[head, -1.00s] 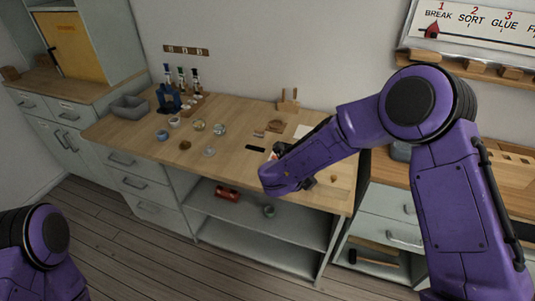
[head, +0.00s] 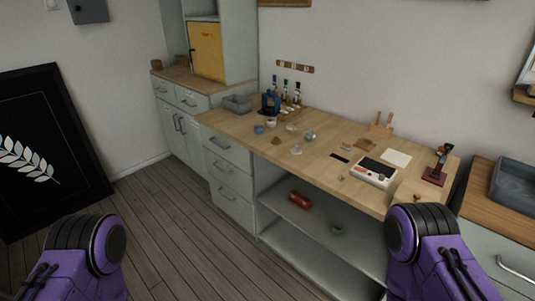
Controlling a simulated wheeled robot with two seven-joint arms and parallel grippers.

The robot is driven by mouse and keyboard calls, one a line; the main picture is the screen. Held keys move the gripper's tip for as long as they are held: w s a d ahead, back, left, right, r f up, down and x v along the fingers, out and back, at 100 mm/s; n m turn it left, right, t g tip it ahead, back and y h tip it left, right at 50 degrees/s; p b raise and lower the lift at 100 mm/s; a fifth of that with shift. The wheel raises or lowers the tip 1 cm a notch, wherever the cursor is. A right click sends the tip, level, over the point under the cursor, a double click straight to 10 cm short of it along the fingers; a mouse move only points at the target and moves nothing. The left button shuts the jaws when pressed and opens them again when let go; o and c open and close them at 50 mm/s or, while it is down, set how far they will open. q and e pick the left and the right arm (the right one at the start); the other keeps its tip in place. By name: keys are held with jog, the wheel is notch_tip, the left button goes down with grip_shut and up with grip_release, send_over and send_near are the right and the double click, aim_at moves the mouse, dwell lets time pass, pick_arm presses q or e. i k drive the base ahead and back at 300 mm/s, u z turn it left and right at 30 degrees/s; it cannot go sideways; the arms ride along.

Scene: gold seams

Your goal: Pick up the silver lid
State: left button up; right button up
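A small pale silvery piece with a raised middle (head: 297,150), which looks like the silver lid, lies on the wooden counter (head: 240,124) near its front edge. It is too small to be sure. A silvery round jar or pot (head: 310,135) stands behind it and to the right. Only purple links of my two arms show, at the lower left and lower right. Both grippers are out of the frame, and nothing of mine is near the silvery piece.
Around it stand a blue cup (head: 258,129), a small brown block (head: 275,140) and a white cup (head: 271,122). A blue stand (head: 270,103), bottles and a grey bin (head: 237,104) are behind. A white scale-like device (head: 374,172) sits right. Floor before the drawers is clear.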

aim_at(296, 150)
jog(key=u, duration=0.95)
jog(key=i, duration=1)
jog(key=z, duration=0.5)
